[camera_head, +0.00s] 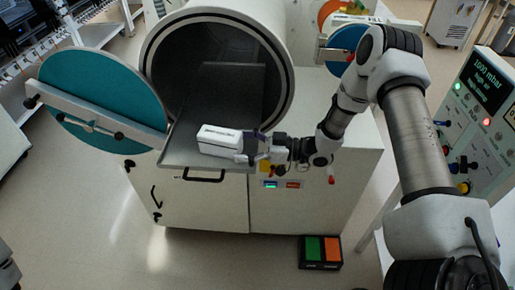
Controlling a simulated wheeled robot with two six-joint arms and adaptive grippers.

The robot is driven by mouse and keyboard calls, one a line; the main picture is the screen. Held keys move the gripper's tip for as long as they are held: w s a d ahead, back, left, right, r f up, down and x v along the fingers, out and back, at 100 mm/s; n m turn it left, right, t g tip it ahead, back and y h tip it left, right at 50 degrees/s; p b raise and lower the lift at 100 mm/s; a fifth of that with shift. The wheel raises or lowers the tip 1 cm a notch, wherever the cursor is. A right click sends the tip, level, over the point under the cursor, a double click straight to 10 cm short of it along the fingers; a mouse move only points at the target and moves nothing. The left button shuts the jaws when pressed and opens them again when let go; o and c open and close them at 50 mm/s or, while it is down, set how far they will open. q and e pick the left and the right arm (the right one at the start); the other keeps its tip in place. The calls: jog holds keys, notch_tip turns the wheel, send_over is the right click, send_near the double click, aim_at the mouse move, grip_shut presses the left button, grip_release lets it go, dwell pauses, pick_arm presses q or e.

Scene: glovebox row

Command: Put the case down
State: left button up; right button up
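The case (218,139) is a small white box with dark lettering on its side. It is at the sliding tray (178,156) in front of the round chamber opening. My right gripper (249,146) comes in from the right, with its fingers around the right end of the case. It looks shut on the case. I cannot tell whether the underside of the case touches the tray. My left gripper is not in view.
The open round chamber (163,62) lies behind the tray. Its teal door (100,95) is swung out to the left. A control panel (487,105) stands at the right. A green and orange pedal (320,252) is on the floor, with clear floor around it.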

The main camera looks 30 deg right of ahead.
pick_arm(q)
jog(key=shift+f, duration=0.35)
pick_arm(e)
jog(key=v, duration=0.6)
dwell(0.7)
